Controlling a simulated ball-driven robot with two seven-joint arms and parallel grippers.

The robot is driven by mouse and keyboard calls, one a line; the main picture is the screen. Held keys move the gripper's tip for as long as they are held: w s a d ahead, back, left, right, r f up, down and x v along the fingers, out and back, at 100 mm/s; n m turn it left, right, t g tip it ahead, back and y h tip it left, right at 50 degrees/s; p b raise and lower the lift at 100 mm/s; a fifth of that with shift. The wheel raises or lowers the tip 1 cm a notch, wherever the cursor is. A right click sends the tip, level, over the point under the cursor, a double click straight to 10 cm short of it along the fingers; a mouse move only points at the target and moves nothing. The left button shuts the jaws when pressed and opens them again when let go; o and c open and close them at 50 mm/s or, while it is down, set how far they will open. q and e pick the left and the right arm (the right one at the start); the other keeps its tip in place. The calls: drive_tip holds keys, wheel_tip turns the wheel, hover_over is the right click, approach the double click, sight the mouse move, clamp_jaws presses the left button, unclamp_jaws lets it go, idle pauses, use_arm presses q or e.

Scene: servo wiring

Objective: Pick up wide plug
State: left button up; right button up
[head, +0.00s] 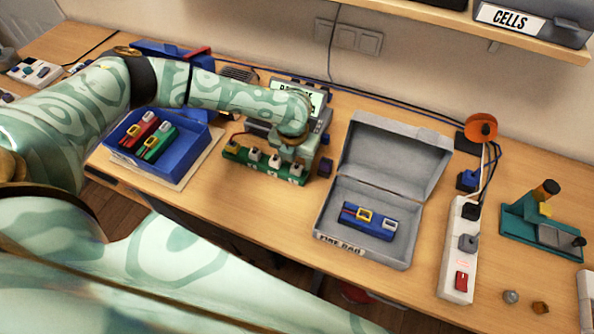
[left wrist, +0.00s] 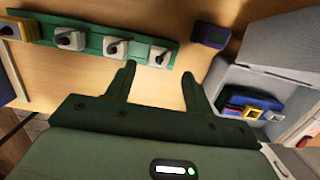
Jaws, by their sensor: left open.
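A green strip (head: 262,170) on the table bears a row of white blocks with dark tops and one yellow-topped block (head: 233,147). The strip also shows in the left wrist view (left wrist: 92,43). A small purple block (head: 325,167) lies on the table just right of the strip, and in the left wrist view (left wrist: 210,36) it is beyond the right finger. I cannot tell which piece is the wide plug. My left gripper (left wrist: 158,86) is open and empty, its fingers pointing toward the strip's end block (left wrist: 157,55). In the head view the hand hides part of the strip.
An open grey case (head: 330,220) holds a blue piece (head: 367,220). A blue tray (head: 190,158) with red and green pieces stands left. A white power strip (head: 456,250) and teal stand (head: 527,232) are right. Table between strip and case is mostly clear.

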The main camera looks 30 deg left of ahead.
sight(296, 167)
use_arm(q)
drive_tip(key=f, duration=0.3)
drive_tip(key=f+b, duration=0.1)
drive_tip(key=f, duration=0.1)
drive_tip(key=shift+w+a+f, duration=0.1)
drive_tip(key=shift+w, duration=0.3)
drive_tip(key=c, duration=1)
drive_tip(key=shift+c, duration=0.2)
wheel_tip(296, 167, up, 3)
drive_tip(key=shift+f, duration=0.1)
drive_tip(key=s+d+r+p, duration=0.3)
drive_tip(key=s+d+r, duration=0.4)
drive_tip(key=d+r, duration=0.3)
drive_tip(key=shift+s+d+r, duration=0.2)
drive_tip(key=shift+s+d, duration=0.2)
drive_tip(key=shift+d, duration=0.45)
